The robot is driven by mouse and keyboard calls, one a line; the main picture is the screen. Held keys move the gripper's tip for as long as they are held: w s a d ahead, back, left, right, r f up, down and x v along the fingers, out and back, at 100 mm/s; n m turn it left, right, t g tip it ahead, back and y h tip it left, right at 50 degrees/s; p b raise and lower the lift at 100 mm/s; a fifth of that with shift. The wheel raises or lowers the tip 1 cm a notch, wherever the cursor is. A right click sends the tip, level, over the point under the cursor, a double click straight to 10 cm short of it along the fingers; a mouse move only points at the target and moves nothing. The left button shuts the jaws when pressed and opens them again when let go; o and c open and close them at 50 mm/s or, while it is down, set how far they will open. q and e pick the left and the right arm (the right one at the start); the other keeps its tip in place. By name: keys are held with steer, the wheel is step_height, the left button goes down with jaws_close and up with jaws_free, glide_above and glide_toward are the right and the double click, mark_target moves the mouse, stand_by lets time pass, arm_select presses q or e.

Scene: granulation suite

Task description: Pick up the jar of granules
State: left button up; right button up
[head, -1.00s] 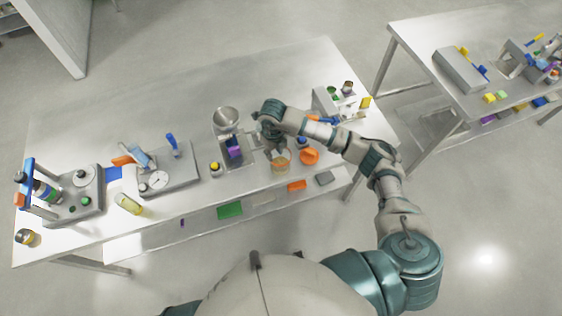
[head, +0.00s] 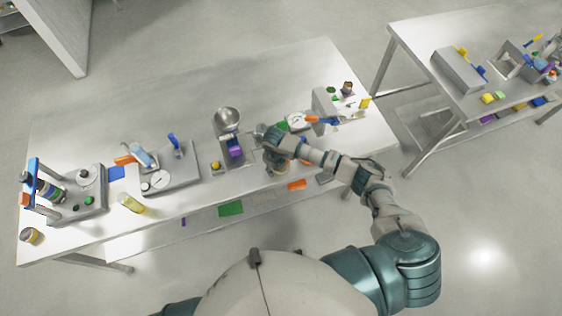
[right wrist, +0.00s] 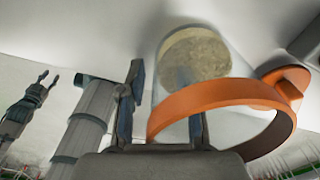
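The jar of granules (right wrist: 195,58) is clear, with tan granules inside. In the right wrist view it lies just beyond and between my right gripper's (right wrist: 162,118) two fingers. An orange curved band (right wrist: 225,97) crosses in front of the jar's lower part and near the right finger; whether it belongs to the jar I cannot tell. In the head view my right gripper (head: 274,162) is at the table's front edge area, and the jar there is mostly hidden by it. The fingers look open; contact cannot be told. My left gripper (right wrist: 42,85) shows at the left of the wrist view, fingers apart and empty.
Left of my right gripper stands a device with a metal bowl (head: 228,118) and a purple block (head: 235,150). A small yellow-topped jar (head: 215,166) is beside it. A white dial (head: 298,120) lies behind my arm. The table (head: 85,130) has free room at its back.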

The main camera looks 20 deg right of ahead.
jaws_close()
steer(key=shift+a, duration=0.15)
steer(key=shift+r, duration=0.15)
steer(key=shift+r, duration=0.5)
step_height(320, 180, up, 2)
steer(key=shift+w+r+b, duration=0.1)
steer(key=shift+b, duration=0.25)
steer(key=s+a+r+b, duration=0.1)
steer(key=s+a+b, duration=0.1)
steer(key=s+a, duration=0.8)
steer(key=shift+s+a+r, duration=0.3)
steer(key=shift+s+a, duration=0.1)
steer(key=shift+s, duration=0.65)
